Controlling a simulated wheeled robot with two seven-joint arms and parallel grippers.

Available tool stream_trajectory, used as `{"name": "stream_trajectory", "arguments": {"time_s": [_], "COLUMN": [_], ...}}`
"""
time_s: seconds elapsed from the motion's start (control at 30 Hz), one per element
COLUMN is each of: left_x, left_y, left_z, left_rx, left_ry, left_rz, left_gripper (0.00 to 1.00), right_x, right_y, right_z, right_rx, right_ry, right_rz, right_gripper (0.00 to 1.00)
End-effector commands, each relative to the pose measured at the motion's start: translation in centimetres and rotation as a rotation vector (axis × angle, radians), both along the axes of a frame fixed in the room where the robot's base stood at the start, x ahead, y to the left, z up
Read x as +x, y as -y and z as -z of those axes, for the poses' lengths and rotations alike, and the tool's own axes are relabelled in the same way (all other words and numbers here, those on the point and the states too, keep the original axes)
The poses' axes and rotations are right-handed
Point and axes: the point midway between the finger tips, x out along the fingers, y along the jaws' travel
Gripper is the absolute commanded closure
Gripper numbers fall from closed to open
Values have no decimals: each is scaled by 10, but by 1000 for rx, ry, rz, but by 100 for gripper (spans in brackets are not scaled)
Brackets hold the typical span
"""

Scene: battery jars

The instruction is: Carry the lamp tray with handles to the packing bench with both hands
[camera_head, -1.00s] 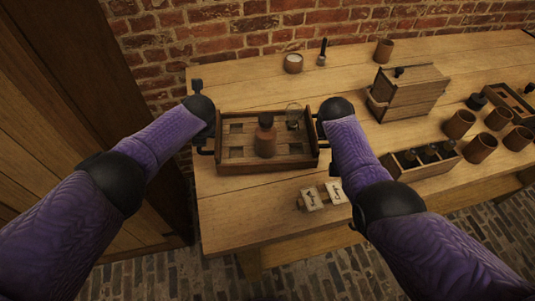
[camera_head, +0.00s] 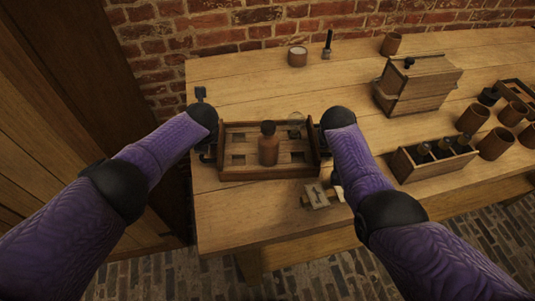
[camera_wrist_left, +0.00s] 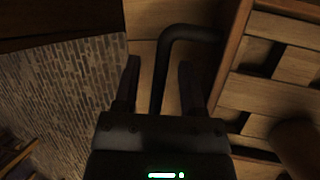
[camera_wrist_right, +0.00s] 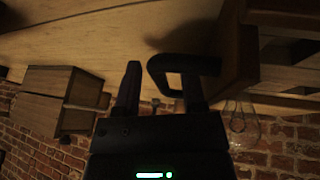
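The wooden lamp tray (camera_head: 270,174) sits on the near left part of the table. It has square recesses and holds a brown bottle (camera_head: 269,145) and a clear glass bulb (camera_head: 296,122). Its dark left handle (camera_wrist_left: 163,68) lies between the fingers of my left gripper (camera_wrist_left: 157,88), with gaps on both sides. Its right handle (camera_wrist_right: 157,72) lies between the fingers of my right gripper (camera_wrist_right: 160,90), which look apart. In the head view, my arms hide much of both handles. The bulb also shows in the right wrist view (camera_wrist_right: 242,128). I cannot tell which place is the packing bench.
Small cards (camera_head: 317,196) lie just in front of the tray, partly behind my right arm. A compartment box with bottles (camera_head: 432,160), a lidded wooden box (camera_head: 418,83) and several brown cups (camera_head: 473,118) stand to the right. A white-topped jar (camera_head: 297,56) stands behind.

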Motion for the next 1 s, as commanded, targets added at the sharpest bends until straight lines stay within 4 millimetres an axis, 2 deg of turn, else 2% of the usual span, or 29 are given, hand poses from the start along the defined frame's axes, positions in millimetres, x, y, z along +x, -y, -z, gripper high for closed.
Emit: {"name": "stream_trajectory", "arguments": {"time_s": [0.2, 0.33, 0.47, 0.73, 0.83, 1.0], "left_x": [0, -4, -13, -39, -44, -47], "left_y": [0, 3, 8, 22, 25, 27], "left_z": [-1, -11, -33, -91, -102, -107], "left_rx": [0, -3, -1, 0, 0, 1], "left_ry": [0, 0, 3, 2, 0, -1], "left_rz": [0, 1, 3, 0, -1, -2], "left_gripper": [48, 48, 48, 48, 48, 48], "right_x": [0, 0, 0, 0, 0, -2], "right_y": [0, 0, 0, 0, 0, -1], "right_z": [0, 0, 0, 0, 0, -6], "right_rx": [0, 0, 0, 0, 0, -1], "right_ry": [0, 0, 0, 0, 0, 2], "right_rz": [0, 0, 0, 0, 0, 0], "right_gripper": [48, 48, 48, 48, 48, 48]}}
